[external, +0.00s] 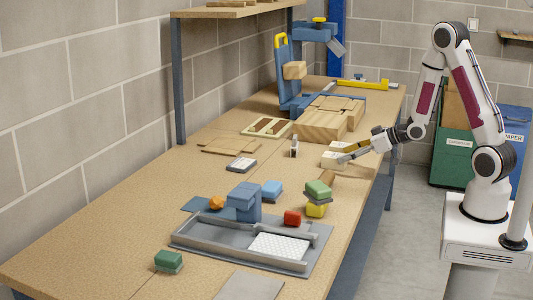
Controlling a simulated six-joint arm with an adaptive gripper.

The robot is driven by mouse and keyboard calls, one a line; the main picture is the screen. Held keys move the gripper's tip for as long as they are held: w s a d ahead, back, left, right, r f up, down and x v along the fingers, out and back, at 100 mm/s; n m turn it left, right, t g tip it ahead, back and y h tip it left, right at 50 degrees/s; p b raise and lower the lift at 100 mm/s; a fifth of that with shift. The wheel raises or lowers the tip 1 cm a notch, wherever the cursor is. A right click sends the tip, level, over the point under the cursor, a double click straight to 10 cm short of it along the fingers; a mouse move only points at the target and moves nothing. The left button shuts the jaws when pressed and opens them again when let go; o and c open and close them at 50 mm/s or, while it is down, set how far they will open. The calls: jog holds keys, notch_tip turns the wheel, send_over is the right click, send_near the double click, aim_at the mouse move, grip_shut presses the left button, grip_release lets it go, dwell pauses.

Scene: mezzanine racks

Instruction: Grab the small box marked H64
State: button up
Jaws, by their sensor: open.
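My gripper (347,154) is above the right side of the workbench, tilted down and left, open, with nothing seen between its fingers. Right at its fingertips is a small pale box (329,161); whether the fingers touch it I cannot tell. A small box with a dark side and a light top (241,164) lies flat on the bench to the left. A small, narrow upright item (294,147) stands between them. No marking is legible at this size, so I cannot tell which one is H64.
Behind my gripper is a wooden block (320,126). A yellow-handled clamp (365,84) lies farther back. The left front bench is mostly clear.

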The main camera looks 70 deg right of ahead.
aim_at(337, 155)
jog(key=shift+d+x, duration=0.15)
jog(key=shift+x, duration=1.15)
jog(key=shift+d+x, duration=0.1)
jog(key=shift+x, duration=1.2)
jog(key=shift+w+r, duration=0.1)
jog(key=shift+r, duration=0.05)
jog(key=c, duration=1.2)
